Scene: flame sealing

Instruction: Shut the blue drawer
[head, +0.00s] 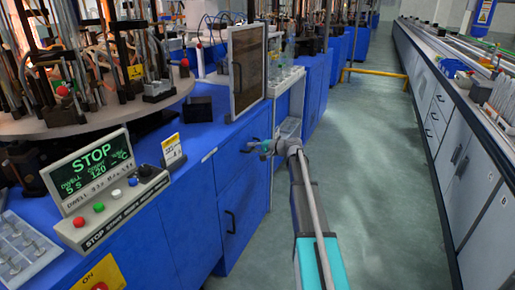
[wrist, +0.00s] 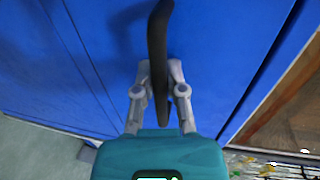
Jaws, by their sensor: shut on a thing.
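The blue drawer (head: 228,160) is the upper front panel of the blue cabinet in the head view. Its black handle (wrist: 158,25) crosses the upper middle of the wrist view, in front of the blue face (wrist: 215,45). My gripper (head: 258,146) is at this handle, at the end of my arm reaching in from the lower right. In the wrist view its two grey fingers (wrist: 160,80) sit either side of the handle and are shut on it. I cannot tell from these frames how far the drawer stands out.
A blue door with a black handle (head: 231,222) is below the drawer. A framed panel (head: 247,68) stands on the cabinet top. A STOP control box (head: 110,205) is at the left. The aisle floor (head: 370,170) is clear; a grey counter (head: 480,170) lines its right.

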